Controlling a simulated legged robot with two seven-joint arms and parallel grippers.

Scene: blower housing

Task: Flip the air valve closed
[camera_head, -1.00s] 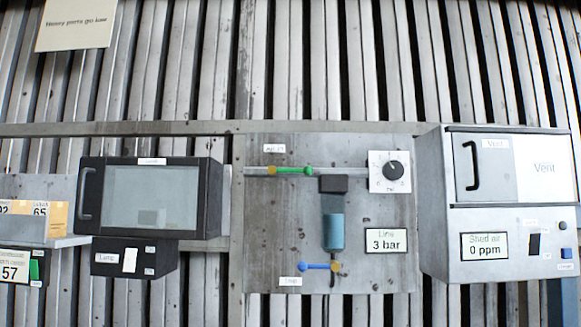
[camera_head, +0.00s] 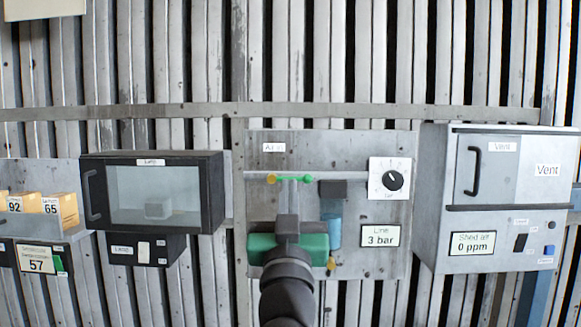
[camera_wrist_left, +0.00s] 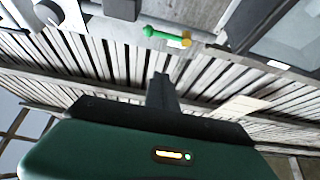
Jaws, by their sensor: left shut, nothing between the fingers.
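The air valve (camera_head: 295,179) has a green lever with a yellow knob at its left end. The lever lies level along the grey pipe, under a small label, on the grey panel. It also shows in the left wrist view as a green lever (camera_wrist_left: 160,34) with its yellow end to the right. My left gripper (camera_head: 289,194) is shut and empty. Its fingers point up just below the valve in the head view; whether they touch it I cannot tell. In the left wrist view the shut fingertips (camera_wrist_left: 160,77) appear apart from the lever. My right gripper is not in view.
A black-framed box (camera_head: 152,197) stands left, a vent box (camera_head: 500,195) right.

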